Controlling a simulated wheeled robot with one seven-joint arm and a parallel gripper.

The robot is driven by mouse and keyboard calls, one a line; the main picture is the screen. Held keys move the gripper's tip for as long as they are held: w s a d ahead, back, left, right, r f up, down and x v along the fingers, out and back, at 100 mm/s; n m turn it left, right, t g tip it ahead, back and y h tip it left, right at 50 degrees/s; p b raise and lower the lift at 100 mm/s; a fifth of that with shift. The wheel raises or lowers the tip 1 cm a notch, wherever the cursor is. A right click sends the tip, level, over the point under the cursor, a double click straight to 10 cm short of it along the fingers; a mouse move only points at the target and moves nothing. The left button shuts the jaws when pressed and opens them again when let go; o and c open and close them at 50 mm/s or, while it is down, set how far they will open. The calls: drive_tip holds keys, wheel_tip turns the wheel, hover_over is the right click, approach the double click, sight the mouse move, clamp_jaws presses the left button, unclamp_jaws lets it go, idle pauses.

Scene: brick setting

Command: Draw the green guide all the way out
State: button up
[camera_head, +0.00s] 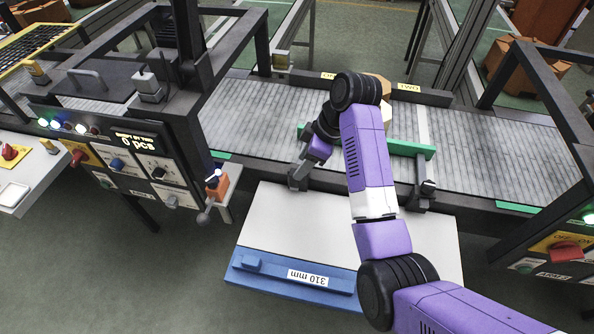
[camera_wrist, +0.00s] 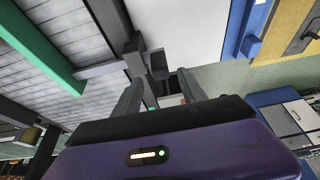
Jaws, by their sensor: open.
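The green guide (camera_head: 408,148) is a bar lying lengthwise over the grey conveyor, partly hidden by my arm. It shows at the upper left of the wrist view (camera_wrist: 42,48). Grey arms join it to dark grey mounts at the conveyor's near edge, one on the right (camera_head: 424,196) and one on the left beside my gripper. My gripper (camera_head: 299,172) is at the left mount and points down. In the wrist view my gripper (camera_wrist: 160,82) is open, its fingers near a dark grey block (camera_wrist: 157,64) on that mount. Contact cannot be told.
A white board (camera_head: 290,225) with a blue front edge labelled 310 mm lies before the conveyor (camera_head: 255,120). A control panel (camera_head: 125,160) stands at left. Cardboard boxes (camera_head: 378,90) are behind the guide, partly hidden. Dark frame posts flank the belt.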

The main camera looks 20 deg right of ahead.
drive_tip(key=x, duration=0.5)
drive_tip(key=shift+w+a+f+p, duration=0.1)
drive_tip(key=shift+a+f+p, duration=0.15)
drive_tip(key=shift+f+p, duration=0.1)
drive_tip(key=shift+c, duration=0.4)
clamp_jaws()
idle(0.8)
